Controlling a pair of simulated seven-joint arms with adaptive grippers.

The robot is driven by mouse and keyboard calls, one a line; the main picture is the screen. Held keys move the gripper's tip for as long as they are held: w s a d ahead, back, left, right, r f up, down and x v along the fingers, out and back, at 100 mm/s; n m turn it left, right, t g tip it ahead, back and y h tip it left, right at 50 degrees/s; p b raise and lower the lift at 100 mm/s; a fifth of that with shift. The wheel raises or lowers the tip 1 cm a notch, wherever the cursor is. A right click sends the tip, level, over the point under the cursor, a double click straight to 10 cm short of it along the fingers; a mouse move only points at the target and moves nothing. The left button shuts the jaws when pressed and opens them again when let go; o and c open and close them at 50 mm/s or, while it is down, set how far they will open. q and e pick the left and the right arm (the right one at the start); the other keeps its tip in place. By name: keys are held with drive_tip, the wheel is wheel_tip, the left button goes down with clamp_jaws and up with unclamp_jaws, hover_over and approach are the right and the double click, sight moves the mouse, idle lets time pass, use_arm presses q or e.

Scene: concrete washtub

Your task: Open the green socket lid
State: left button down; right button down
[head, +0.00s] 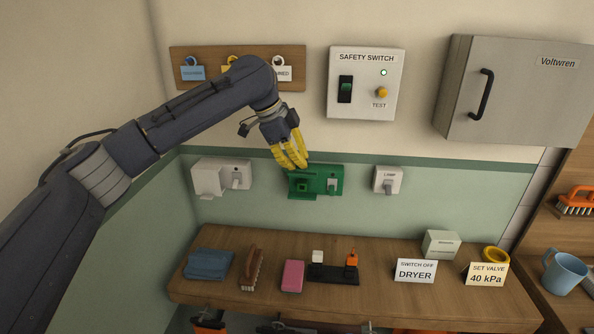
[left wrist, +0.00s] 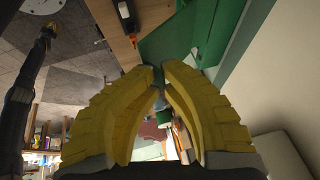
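The green socket (head: 325,172) is on the wall just above the bench, with a small light switch on its right half. Its left half shows a darker square recess and a green flap edge (head: 302,197) sticking out; how far the lid stands open is hard to tell. My left gripper (head: 304,166) comes down from above, its yellow fingertips at the socket's upper left edge. In the left wrist view the fingertips (left wrist: 158,72) are nearly together, with green surfaces just beyond; contact with the lid is unclear.
A white socket (head: 207,181) is to the left, a lamp switch (head: 387,179) to the right. The safety switch box (head: 366,83) and grey cabinet (head: 510,90) are above. Below, the bench (head: 210,289) holds a blue cloth, brush, pink sponge, black tray and signs.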

use_arm(q)
drive_tip(key=shift+w+r, duration=0.15)
drive_tip(key=shift+w, duration=0.65)
drive_tip(key=c, duration=1.9)
unclamp_jaws()
drive_tip(key=shift+w, duration=0.1)
drive_tip(key=shift+r, duration=0.1)
drive_tip(key=v, duration=1.2)
drive_tip(key=shift+d+r, duration=0.1)
drive_tip(key=shift+d, duration=0.05)
